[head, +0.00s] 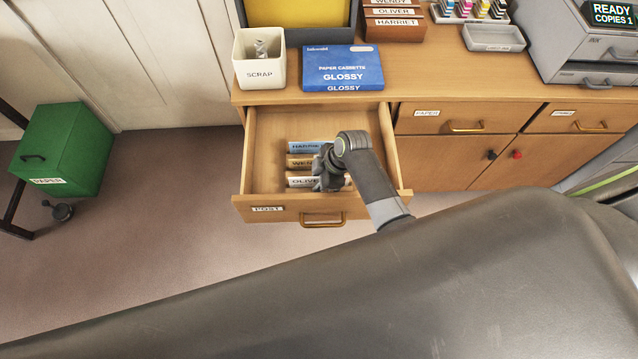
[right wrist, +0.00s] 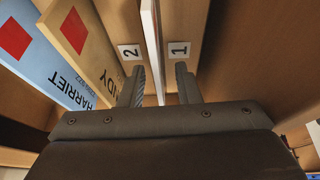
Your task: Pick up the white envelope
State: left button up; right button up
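The white envelope (head: 301,181), marked OLIVER, stands in the open POST drawer (head: 244,165), nearest the drawer front. My right gripper (head: 330,172) is down in the drawer at the envelope's right part and hides some of it. In the right wrist view the white envelope (right wrist: 151,45) shows nearly edge-on, between the two spread fingers of my right gripper (right wrist: 160,88). There is a gap to the finger on the right; contact on the left cannot be told. My left gripper is out of view.
A tan WENDY envelope (head: 300,162) and a blue HARRIET envelope (head: 303,146) stand behind the white one, close together. Number labels 2 (right wrist: 130,52) and 1 (right wrist: 179,49) are inside the drawer. A scrap bin (head: 259,74) and a blue paper box (head: 343,68) stand on the top above.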

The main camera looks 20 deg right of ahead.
jog(key=shift+f, duration=0.2)
dwell(0.3)
grip_shut()
notch_tip(320, 180, up, 11)
jog(key=shift+f+p, duration=0.1)
jog(key=shift+p, duration=0.4)
